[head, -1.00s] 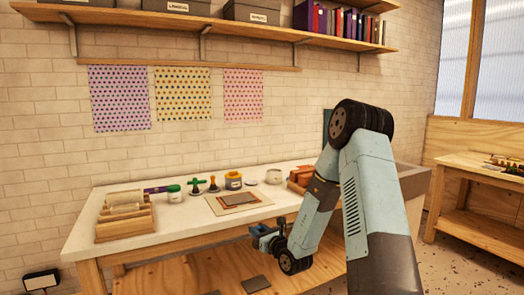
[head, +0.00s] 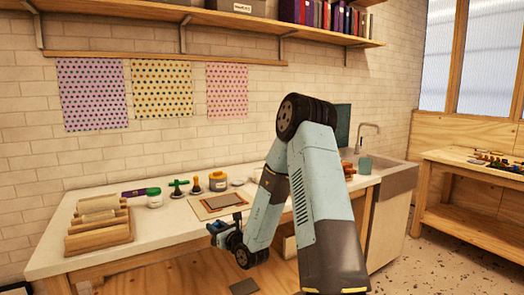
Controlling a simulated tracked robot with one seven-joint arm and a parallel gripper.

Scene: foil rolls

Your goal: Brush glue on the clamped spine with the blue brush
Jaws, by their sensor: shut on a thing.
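My gripper (head: 221,232) hangs at the front edge of the workbench, small in the head view. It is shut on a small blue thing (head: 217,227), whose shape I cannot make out. No blue brush shows lying on the bench.
The white workbench (head: 160,230) also bears a wooden rack of rolls (head: 98,235), small green and orange-handled tools (head: 178,188), and a board with a dark sheet (head: 221,203). A sink (head: 385,172) adjoins at the right. A second wooden table (head: 478,176) stands far right.

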